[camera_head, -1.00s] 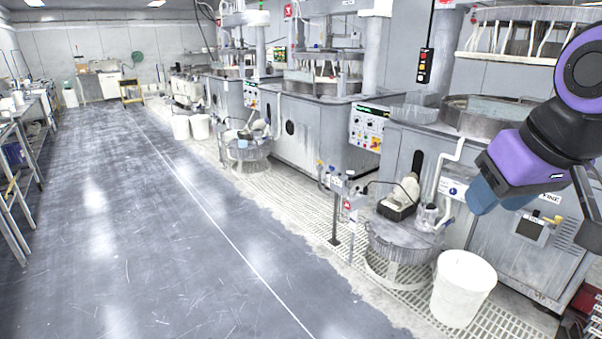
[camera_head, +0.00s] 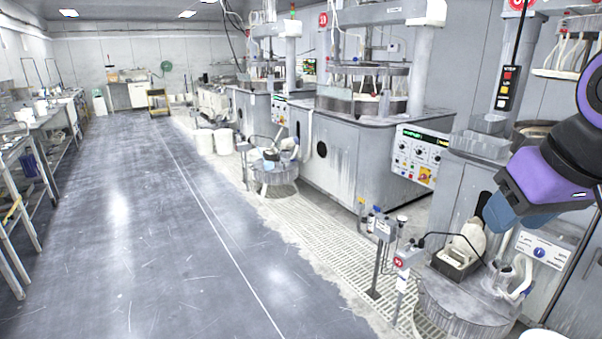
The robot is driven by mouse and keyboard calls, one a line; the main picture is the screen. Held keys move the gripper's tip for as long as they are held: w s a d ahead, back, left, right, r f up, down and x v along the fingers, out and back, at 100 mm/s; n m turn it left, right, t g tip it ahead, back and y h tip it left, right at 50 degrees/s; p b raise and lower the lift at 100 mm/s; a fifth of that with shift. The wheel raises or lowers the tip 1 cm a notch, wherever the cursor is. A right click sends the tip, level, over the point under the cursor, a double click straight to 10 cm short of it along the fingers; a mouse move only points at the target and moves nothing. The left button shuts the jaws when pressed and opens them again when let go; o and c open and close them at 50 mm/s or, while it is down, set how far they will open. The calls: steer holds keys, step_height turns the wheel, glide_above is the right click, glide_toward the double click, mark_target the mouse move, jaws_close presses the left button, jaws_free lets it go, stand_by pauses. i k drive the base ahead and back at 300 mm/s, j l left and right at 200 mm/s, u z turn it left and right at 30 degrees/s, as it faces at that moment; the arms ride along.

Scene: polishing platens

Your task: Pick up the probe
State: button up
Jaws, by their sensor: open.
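I cannot make out a probe anywhere in the head view. My arm's purple and blue links (camera_head: 545,180) reach in from the right edge. My gripper itself is outside the picture, so its fingers and anything near them are hidden. Beneath the arm, a grey round stand (camera_head: 462,305) stands by the nearest polishing machine. A black tray with a pale object (camera_head: 462,250) is above it, too small to identify surely.
Large grey polishing machines (camera_head: 365,135) line the right side. A post with a red sign (camera_head: 401,275) stands before the nearest one. White buckets (camera_head: 222,141) stand farther back. A workbench (camera_head: 40,140) runs along the left. The grey floor (camera_head: 140,240) between is clear.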

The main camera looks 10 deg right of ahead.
mark_target(401, 219)
steer(key=i, duration=1.95)
steer(key=i+j+z, duration=0.1)
steer(key=i+z, duration=0.15)
steer(key=i, duration=0.3)
steer(key=i+j+z, duration=0.2)
steer(key=i, duration=0.35)
